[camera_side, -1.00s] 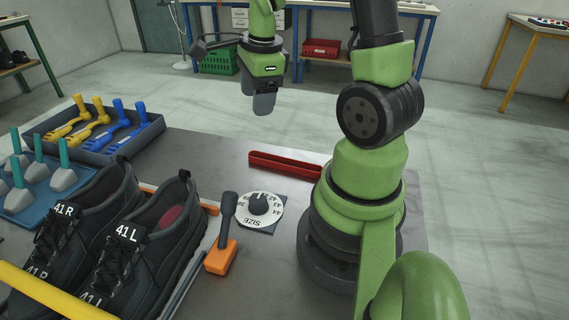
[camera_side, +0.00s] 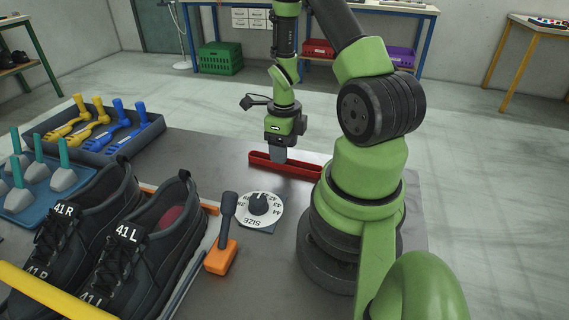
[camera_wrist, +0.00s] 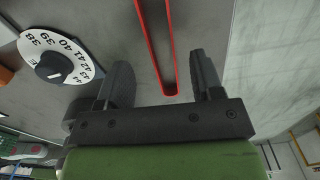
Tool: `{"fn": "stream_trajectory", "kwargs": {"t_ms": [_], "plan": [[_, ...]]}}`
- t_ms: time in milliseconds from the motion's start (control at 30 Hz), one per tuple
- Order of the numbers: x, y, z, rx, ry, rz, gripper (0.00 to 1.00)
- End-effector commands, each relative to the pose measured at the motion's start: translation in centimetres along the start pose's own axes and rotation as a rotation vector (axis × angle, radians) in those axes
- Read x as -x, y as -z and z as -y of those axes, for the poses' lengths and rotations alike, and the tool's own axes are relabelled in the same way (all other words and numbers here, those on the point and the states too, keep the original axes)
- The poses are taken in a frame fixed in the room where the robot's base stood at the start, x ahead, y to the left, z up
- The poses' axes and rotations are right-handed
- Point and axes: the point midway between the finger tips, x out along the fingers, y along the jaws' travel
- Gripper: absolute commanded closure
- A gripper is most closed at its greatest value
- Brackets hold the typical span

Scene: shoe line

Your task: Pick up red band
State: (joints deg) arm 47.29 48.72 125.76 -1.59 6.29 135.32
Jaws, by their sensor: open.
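The red band (camera_side: 299,170) is a long narrow loop lying on the grey table, left of my arm's base in the side view. In the wrist view the red band (camera_wrist: 170,88) runs from the top edge down to a rounded near end. My gripper (camera_side: 279,155) points down over the band's left part in the side view; its fingertips hide a bit of the band. In the wrist view my gripper (camera_wrist: 162,72) is open, with one finger on each side of the band's near end. Nothing is held. I cannot tell the fingertips' exact height above the table.
A round white size dial (camera_side: 259,209) with a black knob sits near the band. An orange-based lever (camera_side: 222,254) stands beside it. Bare table (camera_side: 215,160) lies between tray and band.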

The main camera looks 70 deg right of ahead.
Motion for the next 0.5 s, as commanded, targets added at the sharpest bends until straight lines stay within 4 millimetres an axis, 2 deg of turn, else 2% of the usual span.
{"fn": "stream_trajectory", "kwargs": {"t_ms": [100, 200, 500], "plan": [[-1.9, 0.1, 0.2, 0.000, -0.003, -0.003, 0.39], [-2.9, 0.1, 0.1, -0.001, -0.004, -0.001, 0.39], [-3.7, 0.1, 0.2, 0.001, 0.000, 0.000, 0.39]]}}
